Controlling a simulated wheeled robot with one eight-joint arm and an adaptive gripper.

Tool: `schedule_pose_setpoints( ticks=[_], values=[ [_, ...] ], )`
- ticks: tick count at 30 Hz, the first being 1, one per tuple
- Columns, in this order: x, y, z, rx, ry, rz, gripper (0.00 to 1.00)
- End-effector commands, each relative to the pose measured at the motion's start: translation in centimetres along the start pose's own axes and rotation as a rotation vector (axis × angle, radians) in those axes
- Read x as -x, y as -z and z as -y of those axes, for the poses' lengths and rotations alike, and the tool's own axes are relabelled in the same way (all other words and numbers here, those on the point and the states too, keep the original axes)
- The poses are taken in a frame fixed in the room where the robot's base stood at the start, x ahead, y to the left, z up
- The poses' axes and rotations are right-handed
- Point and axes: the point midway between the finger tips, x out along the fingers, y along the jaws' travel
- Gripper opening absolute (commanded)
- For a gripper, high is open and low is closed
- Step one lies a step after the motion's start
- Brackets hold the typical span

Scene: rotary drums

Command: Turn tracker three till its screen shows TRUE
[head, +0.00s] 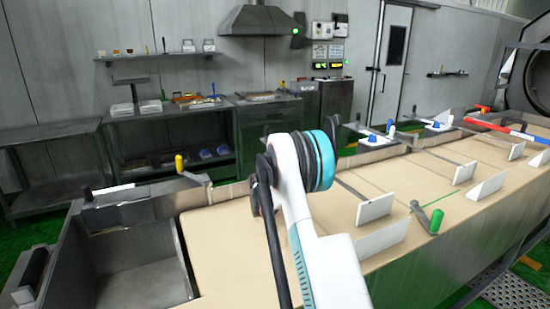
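A long belt machine with a beige belt (225,255) runs from the lower left to the far right. A crank with a yellow handle (180,163) is on its far edge at left. A crank with a green handle (436,221) is on its near edge at right. Blue knobs (373,139) and (436,124) sit on white bases along the far edge. I cannot tell which of these, if any, is tracker three; no number or TRUE text is legible. My white and teal arm crosses the middle of the view; its gripper is not visible.
White upright plates (375,208) stand across the belt, with more farther right. A red bar (500,128) lies at the far right end. An open metal bin (140,285) is at lower left. Benches (150,125) and a wall panel with small lit screens (328,66) stand behind.

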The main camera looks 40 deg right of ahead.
Motion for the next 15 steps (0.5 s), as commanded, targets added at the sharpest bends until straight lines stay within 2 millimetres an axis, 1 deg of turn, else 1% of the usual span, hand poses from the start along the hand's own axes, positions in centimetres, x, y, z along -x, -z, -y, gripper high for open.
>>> schedule_pose_setpoints(
  ticks=[7,15],
  values=[
    [-0.04,0.05,0.16,0.000,-0.095,0.000,0.11],
    [-0.06,0.05,0.07,0.001,-0.128,0.000,0.11]
  ],
)
